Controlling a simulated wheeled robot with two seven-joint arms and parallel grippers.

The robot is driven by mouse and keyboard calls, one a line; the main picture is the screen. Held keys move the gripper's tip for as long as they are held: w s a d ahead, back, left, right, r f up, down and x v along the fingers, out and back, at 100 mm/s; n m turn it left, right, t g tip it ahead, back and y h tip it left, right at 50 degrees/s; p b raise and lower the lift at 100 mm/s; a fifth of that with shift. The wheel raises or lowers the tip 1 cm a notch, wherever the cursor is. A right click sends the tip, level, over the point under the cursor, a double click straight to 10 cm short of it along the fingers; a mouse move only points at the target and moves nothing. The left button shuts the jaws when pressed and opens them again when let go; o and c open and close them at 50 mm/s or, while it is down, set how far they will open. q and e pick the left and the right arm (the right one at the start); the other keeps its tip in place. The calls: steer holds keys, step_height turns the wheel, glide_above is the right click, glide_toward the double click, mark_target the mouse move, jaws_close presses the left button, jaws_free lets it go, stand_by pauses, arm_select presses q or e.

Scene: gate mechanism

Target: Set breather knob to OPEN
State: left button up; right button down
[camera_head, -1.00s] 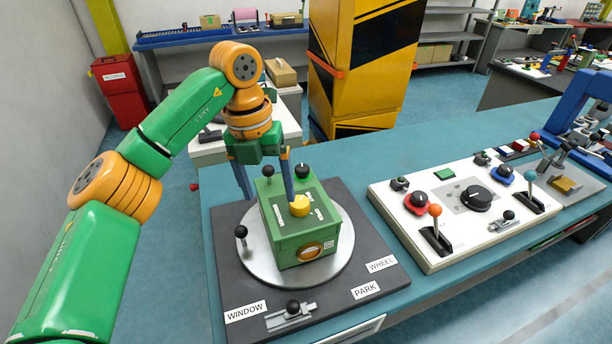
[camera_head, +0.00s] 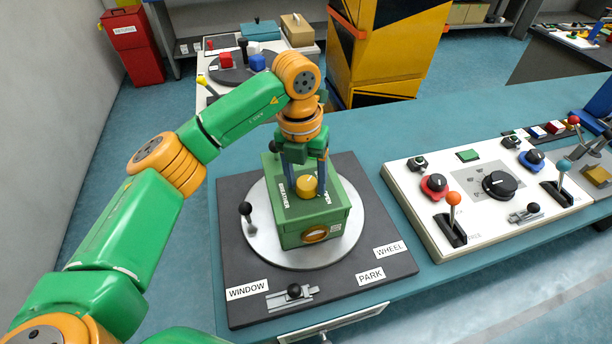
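The yellow breather knob (camera_head: 306,184) is on top of a green box (camera_head: 285,222), between the printed words BREATHER and OPEN. The box stands on a round grey plate (camera_head: 262,245). My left gripper (camera_head: 306,180) points down over the box top, one blue finger on each side of the knob. The fingers look apart, with a small gap to the knob; I cannot tell whether either touches it. The gripper and wrist hide the back of the box top. My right gripper is not in view.
A dark base (camera_head: 235,310) carries labels WINDOW, PARK and WHEEL and a black-knobbed slider (camera_head: 294,292). A black ball lever (camera_head: 246,212) stands left of the box. A white control panel (camera_head: 425,225) with levers and knobs is to the right. A yellow-black cabinet (camera_head: 385,50) stands behind.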

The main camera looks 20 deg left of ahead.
arm_select(q)
steer(key=shift+s+r, duration=0.1)
jaws_close()
steer(key=m, duration=0.3)
steer(key=shift+m, duration=0.4)
steer(key=m, duration=0.4)
steer(key=shift+m, duration=0.3)
steer(key=m, duration=0.4)
steer(key=shift+w+r+m+g, duration=0.1)
steer(key=shift+w+m+g, duration=0.1)
steer(key=shift+m+g, duration=0.1)
steer(key=m, duration=0.4)
steer(key=shift+m+y+p, duration=0.3)
steer(key=shift+m, duration=0.3)
steer(key=shift+o, duration=2.1)
jaws_free()
